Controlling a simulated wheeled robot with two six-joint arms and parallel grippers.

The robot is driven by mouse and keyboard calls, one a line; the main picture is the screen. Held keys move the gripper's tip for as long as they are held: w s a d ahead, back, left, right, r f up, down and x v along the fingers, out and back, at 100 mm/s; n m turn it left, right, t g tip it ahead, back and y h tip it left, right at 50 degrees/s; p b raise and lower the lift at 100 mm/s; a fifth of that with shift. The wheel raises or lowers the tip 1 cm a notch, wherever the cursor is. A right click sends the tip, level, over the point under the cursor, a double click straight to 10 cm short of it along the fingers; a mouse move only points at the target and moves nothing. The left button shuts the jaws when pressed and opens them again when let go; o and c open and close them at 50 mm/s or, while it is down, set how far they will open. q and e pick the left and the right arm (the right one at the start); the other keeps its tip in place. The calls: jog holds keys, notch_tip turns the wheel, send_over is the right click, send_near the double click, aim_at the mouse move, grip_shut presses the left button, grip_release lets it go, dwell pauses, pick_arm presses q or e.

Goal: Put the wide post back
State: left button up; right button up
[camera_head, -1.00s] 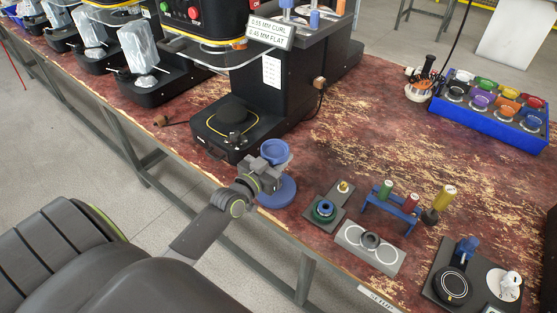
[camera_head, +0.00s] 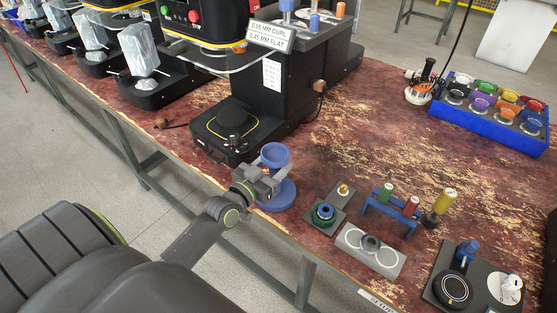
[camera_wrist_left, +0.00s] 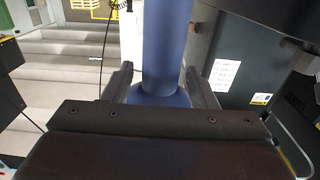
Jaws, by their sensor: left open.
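A blue stand with a cup-shaped top (camera_head: 275,154), a narrower column and a wide round base (camera_head: 281,198) is at the front edge of the table, beside the seamer. My left gripper (camera_head: 281,180) is at the column, between top and base. In the left wrist view the blue column (camera_wrist_left: 166,45) rises between the two open fingers (camera_wrist_left: 160,88). I cannot tell whether either finger touches it. A blue rack (camera_head: 384,214) to the right holds a green-topped and a red-topped post. A yellow-topped post (camera_head: 441,204) stands beside it. Which post is the wide one is unclear. My right gripper is not in view.
The black seamer (camera_head: 235,125) stands just behind the blue stand. A dark plate with a green ring (camera_head: 324,213), a grey plate with white circles (camera_head: 386,259) and a dial plate (camera_head: 448,286) lie to the right. A blue crate (camera_head: 487,125) is at the back right; mid-table is clear.

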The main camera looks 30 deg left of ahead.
pick_arm(q)
jog(key=s, duration=1)
jog(key=shift+a+b, duration=0.4)
